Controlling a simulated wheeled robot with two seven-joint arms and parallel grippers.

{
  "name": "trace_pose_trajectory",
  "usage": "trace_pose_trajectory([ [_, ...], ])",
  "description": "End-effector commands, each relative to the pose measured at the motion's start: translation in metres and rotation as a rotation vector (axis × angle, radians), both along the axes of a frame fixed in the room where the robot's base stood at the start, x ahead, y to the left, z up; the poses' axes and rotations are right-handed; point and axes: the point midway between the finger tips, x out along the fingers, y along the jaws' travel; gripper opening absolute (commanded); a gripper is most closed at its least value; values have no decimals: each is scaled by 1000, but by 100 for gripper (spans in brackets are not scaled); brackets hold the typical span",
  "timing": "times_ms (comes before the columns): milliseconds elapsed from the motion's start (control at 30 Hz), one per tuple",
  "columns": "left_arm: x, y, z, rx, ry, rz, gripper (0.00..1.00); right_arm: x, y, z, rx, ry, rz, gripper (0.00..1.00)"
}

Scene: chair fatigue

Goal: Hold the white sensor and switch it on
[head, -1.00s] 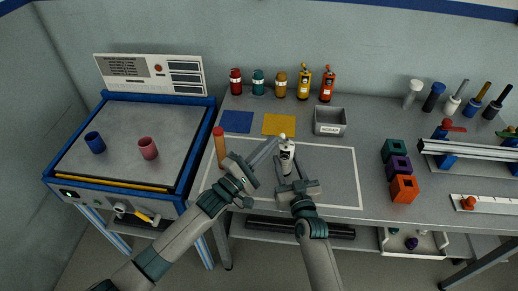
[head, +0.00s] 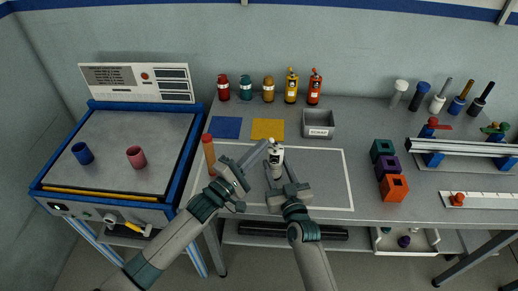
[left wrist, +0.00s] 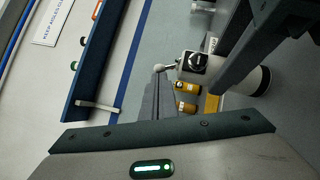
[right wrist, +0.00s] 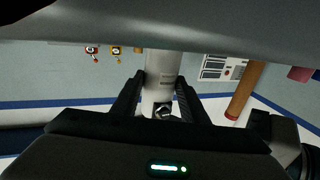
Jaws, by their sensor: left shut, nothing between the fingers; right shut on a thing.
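The white sensor (head: 277,158) is upright above the outlined grey mat. My right gripper (head: 277,175) is shut on its lower part. In the right wrist view the white cylinder (right wrist: 162,75) stands between both dark fingers. In the left wrist view the sensor's white body (left wrist: 243,80) carries a black round part (left wrist: 197,62) and a small lever with a pale ball end (left wrist: 164,68). My left gripper (head: 264,146) is shut and empty, its tips beside the sensor's top. In its wrist view the fingertips lie close to the ball end; I cannot tell if they touch.
An orange-brown cylinder (head: 209,154) stands left of my left gripper. Behind the mat are blue (head: 227,128) and yellow (head: 267,129) squares and a grey bin (head: 318,124). Coloured blocks (head: 394,187) stand to the right. The mat's right part (head: 330,180) is clear.

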Motion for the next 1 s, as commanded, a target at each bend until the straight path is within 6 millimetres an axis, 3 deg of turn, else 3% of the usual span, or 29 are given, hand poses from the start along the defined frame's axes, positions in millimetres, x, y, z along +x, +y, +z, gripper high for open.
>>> trace_pose_trajectory([
  [533,0,-3,7,131,-9,-1,0,0,0,0,0,0,0,14],
  [1000,-2,-17,22,520,-33,-1,0,0,0,0,0,0,1,14],
])
